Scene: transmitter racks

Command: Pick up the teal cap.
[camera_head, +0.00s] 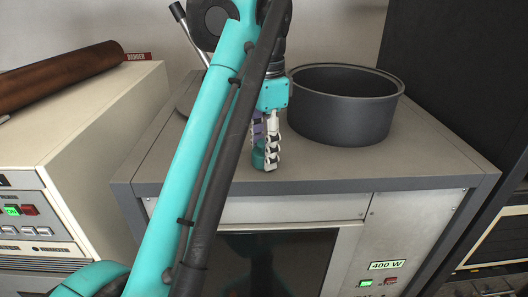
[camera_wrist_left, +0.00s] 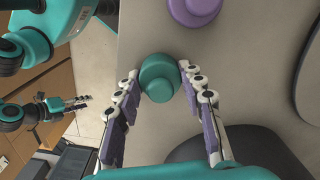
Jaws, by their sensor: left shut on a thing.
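The teal cap (camera_head: 258,158) is at the tips of my left gripper (camera_head: 266,160), over the front part of the grey cabinet top. In the left wrist view the round teal cap (camera_wrist_left: 159,77) sits between the two fingertips of the left gripper (camera_wrist_left: 160,82), which is shut on it. My arm hides part of the cap in the head view, and I cannot tell whether it touches the surface. My right gripper (camera_wrist_left: 78,103) shows small at the left of the left wrist view; its opening is unclear.
A dark round pan (camera_head: 345,112) stands just right of my left gripper on the grey cabinet (camera_head: 400,165). A purple round thing (camera_wrist_left: 195,8) lies beyond the cap in the left wrist view. A brown roll (camera_head: 60,75) lies on the cream cabinet (camera_head: 95,115) at left.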

